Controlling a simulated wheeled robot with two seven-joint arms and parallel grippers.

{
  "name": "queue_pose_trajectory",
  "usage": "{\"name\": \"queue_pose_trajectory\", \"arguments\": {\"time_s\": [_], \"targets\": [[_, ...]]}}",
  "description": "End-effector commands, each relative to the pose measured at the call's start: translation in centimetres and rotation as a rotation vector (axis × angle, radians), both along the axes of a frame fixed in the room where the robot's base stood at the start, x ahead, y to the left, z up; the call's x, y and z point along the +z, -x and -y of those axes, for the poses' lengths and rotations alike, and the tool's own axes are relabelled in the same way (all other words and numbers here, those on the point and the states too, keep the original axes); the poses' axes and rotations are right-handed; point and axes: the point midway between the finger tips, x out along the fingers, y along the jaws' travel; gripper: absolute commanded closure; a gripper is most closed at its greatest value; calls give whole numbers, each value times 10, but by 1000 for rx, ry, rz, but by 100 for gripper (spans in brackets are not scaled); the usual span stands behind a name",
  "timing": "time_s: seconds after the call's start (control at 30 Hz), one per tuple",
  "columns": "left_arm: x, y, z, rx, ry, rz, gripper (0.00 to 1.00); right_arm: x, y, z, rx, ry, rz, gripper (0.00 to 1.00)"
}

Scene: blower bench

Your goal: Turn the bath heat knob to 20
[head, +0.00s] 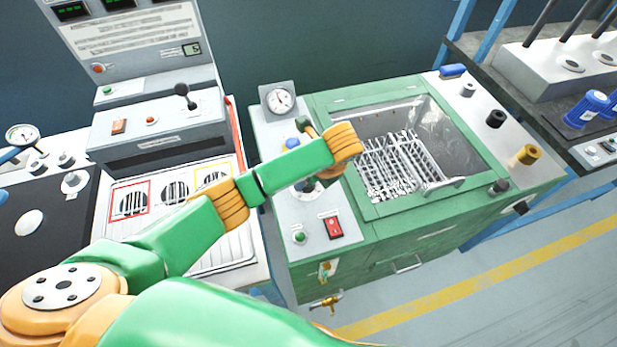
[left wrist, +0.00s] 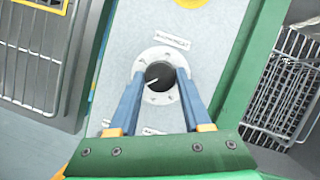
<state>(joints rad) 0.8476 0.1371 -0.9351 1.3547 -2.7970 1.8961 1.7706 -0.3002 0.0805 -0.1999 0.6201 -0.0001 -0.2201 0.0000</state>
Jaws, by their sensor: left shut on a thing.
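The bath heat knob (left wrist: 158,74) is a round black knob with a white pointer line, on a round white dial plate (left wrist: 165,55) with marks around it. In the left wrist view its pointer aims to the lower left; the marks are too small to read. My left gripper (left wrist: 160,80) has its two blue fingers on either side of the knob, shut on it. In the head view my left wrist (head: 345,143) is over the green bath's left panel and hides most of the knob. My right gripper is not in view.
The green bath (head: 440,235) has an open basin with a wire rack (head: 395,165) right of my wrist. A gauge (head: 281,99), a red switch (head: 333,227) and a green button (head: 299,237) sit on the same panel. A grey control console (head: 155,135) stands to the left.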

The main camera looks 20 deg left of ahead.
Motion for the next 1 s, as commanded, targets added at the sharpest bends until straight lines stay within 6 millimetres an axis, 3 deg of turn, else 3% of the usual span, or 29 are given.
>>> {"name": "queue_pose_trajectory", "arguments": {"time_s": [0.03, 0.07, 0.17, 0.47, 0.6, 0.67, 0.77, 1.0], "targets": [[-1, 0, 0, 2, -1, -1, 100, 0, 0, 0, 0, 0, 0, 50], [-1, 0, 0, 2, -1, -1, 49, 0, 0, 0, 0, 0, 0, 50], [-1, 0, 0, 1, -1, -2, 22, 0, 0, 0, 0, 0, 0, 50], [1, 0, 0, 0, 0, 0, 21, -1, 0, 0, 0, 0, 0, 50], [22, 4, 9, -3, 1, 5, 21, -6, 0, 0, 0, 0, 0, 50], [46, 7, 12, -3, -1, 3, 21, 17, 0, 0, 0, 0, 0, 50], [62, 11, 18, -3, -1, 2, 21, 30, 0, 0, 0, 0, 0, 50], [66, 15, 22, 0, 0, -1, 21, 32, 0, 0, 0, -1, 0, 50]]}}
